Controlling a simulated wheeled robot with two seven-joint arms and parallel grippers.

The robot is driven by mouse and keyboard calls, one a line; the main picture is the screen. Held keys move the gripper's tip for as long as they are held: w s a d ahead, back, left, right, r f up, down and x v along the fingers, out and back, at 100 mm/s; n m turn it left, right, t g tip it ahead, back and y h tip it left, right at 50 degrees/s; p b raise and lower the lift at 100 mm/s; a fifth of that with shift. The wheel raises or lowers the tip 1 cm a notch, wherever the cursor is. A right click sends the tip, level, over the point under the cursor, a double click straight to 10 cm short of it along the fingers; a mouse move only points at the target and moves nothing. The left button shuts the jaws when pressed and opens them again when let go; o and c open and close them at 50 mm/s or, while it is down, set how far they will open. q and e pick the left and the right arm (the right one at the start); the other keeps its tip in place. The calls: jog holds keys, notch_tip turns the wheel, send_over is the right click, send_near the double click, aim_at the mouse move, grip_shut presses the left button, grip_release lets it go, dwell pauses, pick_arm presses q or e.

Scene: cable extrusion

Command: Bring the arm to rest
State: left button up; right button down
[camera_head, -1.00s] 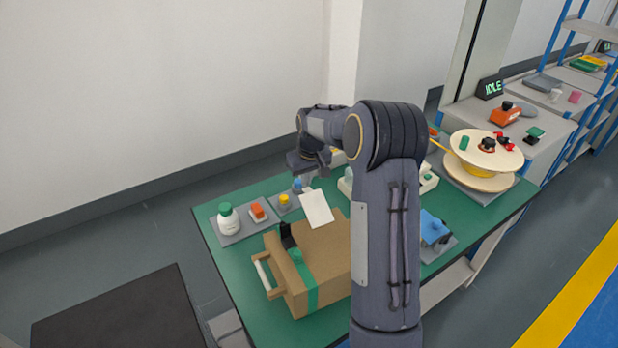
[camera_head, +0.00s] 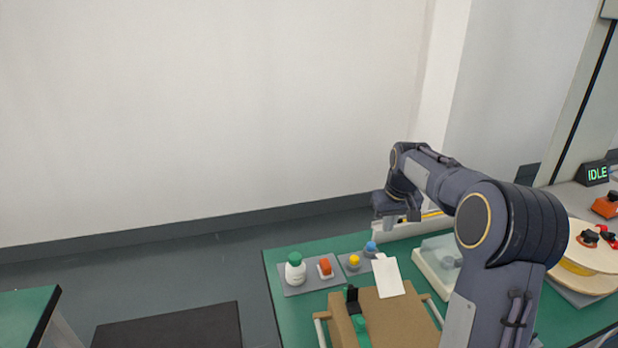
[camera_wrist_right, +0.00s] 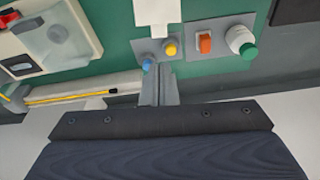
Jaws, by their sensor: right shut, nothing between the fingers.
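My right arm comes in from the lower right of the head view and bends over the green table (camera_head: 290,326). Its gripper (camera_head: 388,228) hangs near the table's far edge, above and beside the blue knob (camera_head: 371,247). The fingers are shut with nothing between them. In the right wrist view the closed fingers (camera_wrist_right: 162,88) point towards the blue knob (camera_wrist_right: 148,65) and yellow knob (camera_wrist_right: 170,48). My left gripper does not show.
A cardboard box (camera_head: 405,325) with a white tag (camera_head: 387,275) stands on the table. A white bottle (camera_head: 295,272) and an orange switch (camera_head: 325,268) sit on a grey plate. A reel (camera_head: 592,250) and an IDLE display (camera_head: 594,174) are at right. Floor lies beyond the table's left edge.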

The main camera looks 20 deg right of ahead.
jog(key=s+a+r+t+y, duration=0.25)
jog(key=s+a+r, duration=0.25)
jog(key=s+a, duration=0.8)
jog(key=s+a+f+y, duration=0.1)
jog(key=s+a+f, duration=0.1)
jog(key=s+a, duration=0.3)
jog(key=s+a+f+y, duration=0.1)
jog(key=s+a+f, duration=0.2)
jog(key=s, duration=0.8)
jog(key=shift+s+a+n, duration=0.2)
jog(key=shift+a+n, duration=0.2)
jog(key=shift+a, duration=0.85)
jog(key=shift+t, duration=0.25)
